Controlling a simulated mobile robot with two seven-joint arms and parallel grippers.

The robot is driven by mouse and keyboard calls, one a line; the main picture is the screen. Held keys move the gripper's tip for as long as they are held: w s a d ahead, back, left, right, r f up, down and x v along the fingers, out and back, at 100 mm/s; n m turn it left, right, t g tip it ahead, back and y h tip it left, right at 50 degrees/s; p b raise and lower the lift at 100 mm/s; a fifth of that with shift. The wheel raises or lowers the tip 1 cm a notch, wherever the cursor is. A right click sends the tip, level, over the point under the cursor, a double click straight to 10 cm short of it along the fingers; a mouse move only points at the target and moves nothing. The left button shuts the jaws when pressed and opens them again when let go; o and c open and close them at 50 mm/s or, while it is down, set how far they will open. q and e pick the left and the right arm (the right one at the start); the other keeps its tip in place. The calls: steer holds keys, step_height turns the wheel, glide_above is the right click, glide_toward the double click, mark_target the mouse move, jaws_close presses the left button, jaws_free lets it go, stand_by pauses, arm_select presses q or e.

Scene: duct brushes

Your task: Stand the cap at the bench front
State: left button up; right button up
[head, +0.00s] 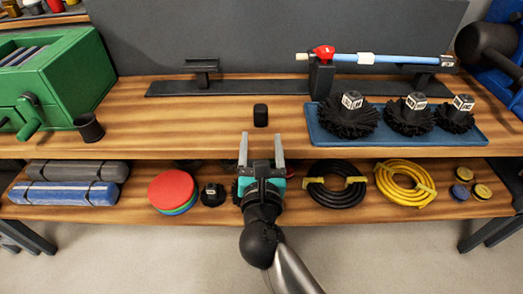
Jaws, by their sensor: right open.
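A small black cap (260,115) stands upright by itself on the wooden bench top (200,115), near the middle and a little back from the front edge. My right gripper (261,136) is open and empty. Its two pale fingers point away from me toward the cap. The fingertips show just short of the cap, in front of it, with a visible gap. My left gripper is not in view.
A blue tray (470,135) with dark round brushes stands at the right. A blue rod (400,57) lies across a rack at the back. A black cup (89,127) and a green machine (60,70) are at the left. Bench room beside the cap is clear.

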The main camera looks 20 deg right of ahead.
steer(key=s+a+f+n+g+y, duration=0.25)
steer(key=a+f+n+y, duration=0.35)
steer(key=n, duration=0.8)
steer(key=s+a+f+n+g+y, duration=0.2)
steer(key=s+a+f+n+y, duration=0.45)
steer(key=n, duration=0.85)
steer(key=s+d+f+n+g+h, duration=0.3)
steer(key=s+d+f+n+g, duration=0.2)
steer(key=f, duration=0.6)
steer(key=s+d+f+n+g+h, duration=0.4)
steer(key=s+d+f+n, duration=0.4)
steer(key=d+f, duration=0.3)
steer(key=shift+s+f+g, duration=0.25)
steer(key=shift+s+g, duration=0.5)
steer(key=shift+s, duration=0.1)
